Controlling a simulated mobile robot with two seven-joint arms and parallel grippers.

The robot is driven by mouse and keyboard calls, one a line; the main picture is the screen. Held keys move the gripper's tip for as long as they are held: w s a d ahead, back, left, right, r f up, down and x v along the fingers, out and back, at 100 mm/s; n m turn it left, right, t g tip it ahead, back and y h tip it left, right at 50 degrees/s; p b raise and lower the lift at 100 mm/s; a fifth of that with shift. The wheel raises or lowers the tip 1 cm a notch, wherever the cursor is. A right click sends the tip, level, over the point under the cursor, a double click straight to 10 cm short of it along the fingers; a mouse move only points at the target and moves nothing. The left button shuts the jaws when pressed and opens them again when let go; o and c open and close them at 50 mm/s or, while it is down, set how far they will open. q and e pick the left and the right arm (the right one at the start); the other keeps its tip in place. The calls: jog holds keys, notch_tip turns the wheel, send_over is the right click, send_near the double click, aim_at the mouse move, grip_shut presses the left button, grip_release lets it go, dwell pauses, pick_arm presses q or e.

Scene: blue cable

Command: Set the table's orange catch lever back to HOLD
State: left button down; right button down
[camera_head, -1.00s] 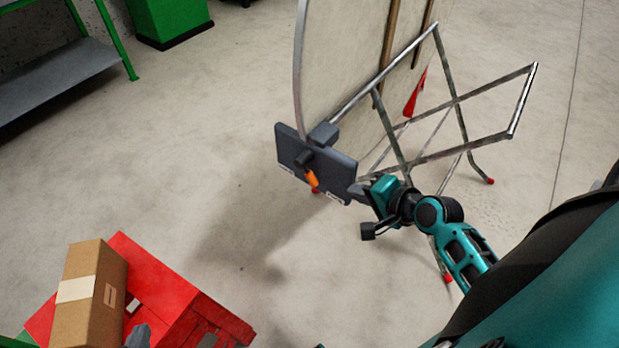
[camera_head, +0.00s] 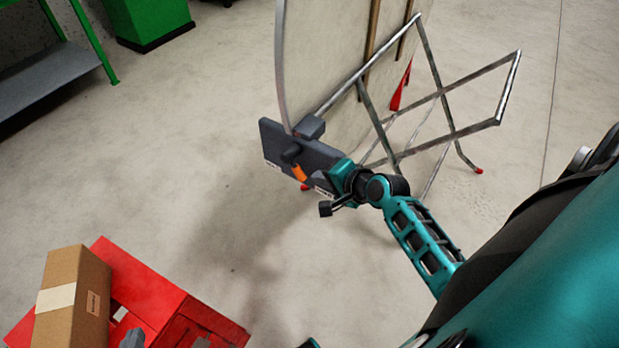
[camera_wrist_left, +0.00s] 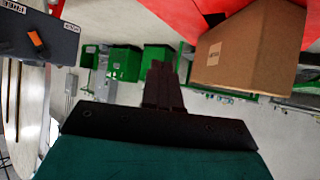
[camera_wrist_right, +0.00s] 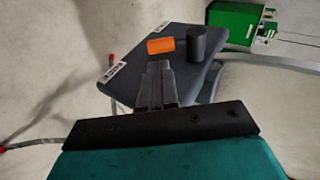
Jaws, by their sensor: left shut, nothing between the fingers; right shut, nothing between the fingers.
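The orange catch lever (camera_head: 300,174) sits on a dark grey plate (camera_head: 268,143) at the edge of the upright round table top (camera_head: 325,55). It swings from a dark round hub (camera_wrist_right: 196,42). In the right wrist view the orange grip (camera_wrist_right: 160,46) points between two white labels. One label (camera_wrist_left: 14,8) seems to read FREE; the other (camera_wrist_left: 70,27) is hard to read. My right gripper (camera_wrist_right: 157,66) is shut and empty, its tips in front of the plate just short of the grip; contact cannot be told. My left gripper (camera_wrist_left: 160,66) is shut and empty, away from the lever.
The table's metal folding legs (camera_head: 440,92) stick out to the right of the plate, near my right arm. A red crate (camera_head: 180,308) with a cardboard box (camera_head: 75,295) stands at lower left. Green shelving (camera_head: 60,75) is at upper left. Open floor lies between.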

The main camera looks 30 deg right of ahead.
aim_at(302, 174)
jog(key=b+x, duration=0.1)
jog(key=x, duration=0.3)
jog(key=shift+w+f, duration=0.15)
jog(key=shift+f, duration=0.05)
jog(key=shift+w+a+f, duration=0.1)
jog(key=shift+w+f, duration=0.1)
jog(key=shift+w, duration=0.25)
pick_arm(q)
jog(key=shift+w+d+f, duration=0.15)
jog(key=shift+w+f, duration=0.2)
jog(key=shift+s+f+b, duration=0.15)
jog(key=shift+f+b, duration=0.05)
jog(key=shift+b, duration=0.1)
